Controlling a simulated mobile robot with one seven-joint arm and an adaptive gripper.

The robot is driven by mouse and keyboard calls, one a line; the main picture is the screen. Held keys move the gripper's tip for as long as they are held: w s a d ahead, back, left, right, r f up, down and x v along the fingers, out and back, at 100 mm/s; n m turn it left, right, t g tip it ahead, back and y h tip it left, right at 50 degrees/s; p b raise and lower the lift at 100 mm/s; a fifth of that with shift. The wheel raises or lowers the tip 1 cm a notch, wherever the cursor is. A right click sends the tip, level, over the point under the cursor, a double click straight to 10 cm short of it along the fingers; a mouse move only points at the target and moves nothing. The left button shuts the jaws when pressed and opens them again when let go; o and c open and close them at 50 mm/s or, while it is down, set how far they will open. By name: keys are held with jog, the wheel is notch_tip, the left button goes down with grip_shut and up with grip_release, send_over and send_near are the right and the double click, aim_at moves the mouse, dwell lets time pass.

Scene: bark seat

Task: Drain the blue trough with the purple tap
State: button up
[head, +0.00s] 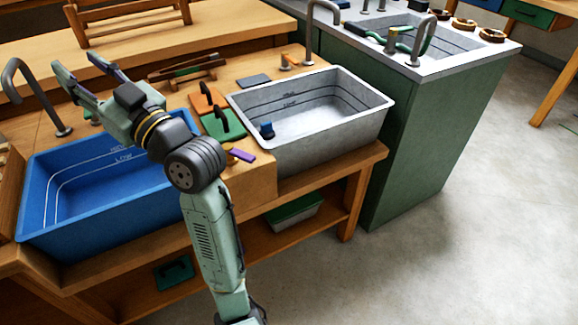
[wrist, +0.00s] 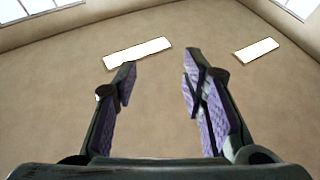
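The blue trough (head: 95,190) sits at the left of the wooden bench, with white level lines on its inner wall. I cannot tell how much liquid is in it. A small purple tap handle (head: 242,155) shows at the bench's front edge, between the blue trough and a grey metal trough. My arm passes just left of it and hides part of the blue trough's right side. My gripper (head: 76,64) is raised above the back of the blue trough, well away from the purple tap. In the wrist view my gripper (wrist: 158,75) is open and empty, pointing at the ceiling.
The grey trough (head: 310,115) holds a small blue piece (head: 267,129). Orange (head: 208,99) and green (head: 222,124) handled blocks lie between the troughs. A curved spout (head: 38,95) stands behind the blue trough. A green cabinet (head: 430,130) stands right; floor (head: 480,240) is clear.

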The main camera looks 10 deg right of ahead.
jog(key=w+d+f+m+g+h+b, duration=0.15)
jog(key=w+d+f+h, duration=0.25)
jog(key=d+f, duration=1.1)
jog(key=g+b, duration=0.2)
send_near(254, 160)
jog(key=a, duration=0.1)
jog(key=shift+n, duration=0.25)
jog(key=x, duration=0.5)
jog(key=p+x, duration=0.1)
jog(key=x, duration=0.5)
jog(key=shift+w+d, duration=0.1)
jog(key=shift+w, duration=0.25)
jog(key=shift+c, duration=0.3)
grip_shut()
